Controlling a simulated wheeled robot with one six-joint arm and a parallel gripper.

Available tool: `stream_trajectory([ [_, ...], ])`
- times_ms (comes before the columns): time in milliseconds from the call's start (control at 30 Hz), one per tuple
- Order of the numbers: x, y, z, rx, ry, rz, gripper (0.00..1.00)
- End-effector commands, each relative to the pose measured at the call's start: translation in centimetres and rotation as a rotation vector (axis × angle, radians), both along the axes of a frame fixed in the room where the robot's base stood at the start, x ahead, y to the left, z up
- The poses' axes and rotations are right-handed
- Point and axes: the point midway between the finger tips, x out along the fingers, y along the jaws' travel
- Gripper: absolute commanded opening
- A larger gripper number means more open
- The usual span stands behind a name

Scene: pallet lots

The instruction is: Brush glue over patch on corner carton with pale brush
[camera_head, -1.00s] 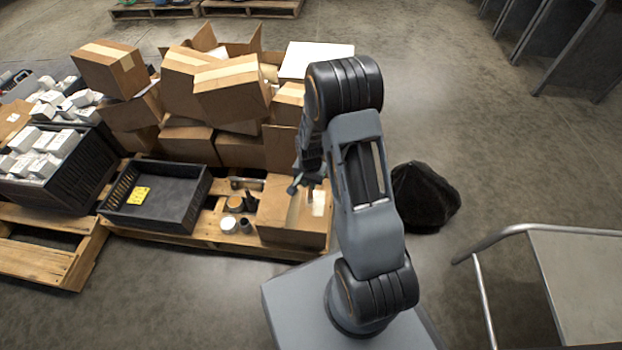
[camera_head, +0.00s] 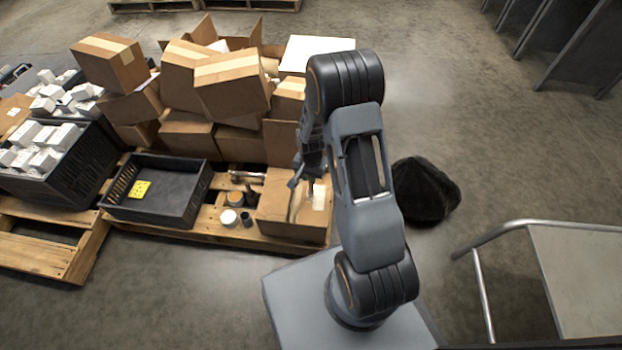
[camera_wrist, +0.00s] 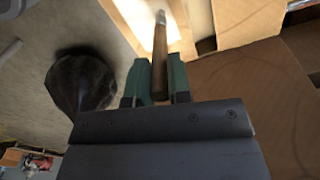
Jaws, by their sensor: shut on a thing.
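The corner carton (camera_head: 283,222) is a closed brown box at the right front corner of the pallet. A pale patch (camera_head: 319,197) lies on its top, near the right side. My gripper (camera_head: 297,182) is low over the carton, partly hidden by my arm. In the wrist view my gripper (camera_wrist: 157,82) has its green fingers shut on the wooden handle of the brush (camera_wrist: 160,48). The brush points away from the fingers, with a metal ferrule near its far end, over a bright pale surface. I cannot tell whether its tip touches the patch.
Left of the carton stand a white-topped pot (camera_head: 229,217) and small dark containers. A black tray (camera_head: 160,215) with a yellow card sits farther left. Brown boxes (camera_head: 230,88) pile up behind. A black sack (camera_head: 425,190) lies on the floor right, near a metal-railed cart (camera_head: 485,290).

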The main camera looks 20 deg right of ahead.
Motion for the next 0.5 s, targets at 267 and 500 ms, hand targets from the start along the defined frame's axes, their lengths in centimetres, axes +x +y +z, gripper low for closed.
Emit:
stream_trajectory([
  [267,0.94,-0.53,-0.13,0.0,-0.001,-0.001,0.0],
  [500,0.91,-0.55,-0.14,-0.001,-0.002,-0.001,0.0],
])
